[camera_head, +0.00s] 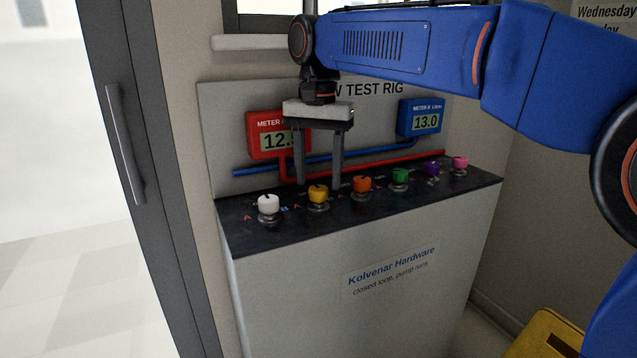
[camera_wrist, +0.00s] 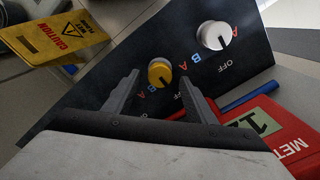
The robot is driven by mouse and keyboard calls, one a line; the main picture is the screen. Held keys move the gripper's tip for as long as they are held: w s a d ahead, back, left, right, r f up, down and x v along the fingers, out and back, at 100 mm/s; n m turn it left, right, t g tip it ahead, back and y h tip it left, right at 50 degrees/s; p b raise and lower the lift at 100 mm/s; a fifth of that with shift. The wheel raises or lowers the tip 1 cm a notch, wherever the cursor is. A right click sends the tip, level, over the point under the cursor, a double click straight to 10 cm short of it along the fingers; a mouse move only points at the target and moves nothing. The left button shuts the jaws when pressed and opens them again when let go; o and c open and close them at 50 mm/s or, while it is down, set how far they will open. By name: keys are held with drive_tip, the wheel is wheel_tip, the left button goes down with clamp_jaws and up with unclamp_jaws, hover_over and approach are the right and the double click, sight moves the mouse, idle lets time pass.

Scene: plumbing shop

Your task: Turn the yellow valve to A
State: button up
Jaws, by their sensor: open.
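The yellow valve (camera_head: 318,194) is a round knob on the dark top of the test rig, second from the left. In the wrist view the yellow valve (camera_wrist: 158,71) shows between my fingertips, with a dark pointer mark on its lower right side. In the wrist view my gripper (camera_wrist: 160,73) has a finger on either side; I see no clear contact.
A white valve (camera_head: 268,203) stands left of the yellow one and an orange valve (camera_head: 362,184) right. Green, purple and pink valves continue rightward. Behind are pipes, a red meter (camera_head: 266,133) and a blue meter (camera_head: 420,118). A yellow caution sign (camera_head: 548,338) stands at lower right.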

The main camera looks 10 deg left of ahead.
drive_tip(key=shift+f, duration=1.2)
drive_tip(key=shift+c, duration=0.2)
drive_tip(key=c, duration=1)
drive_tip(key=shift+n, duration=0.4)
drive_tip(key=n, duration=0.5)
drive_tip(key=shift+n, duration=0.3)
drive_tip(key=n, duration=0.5)
drive_tip(key=shift+n, duration=0.4)
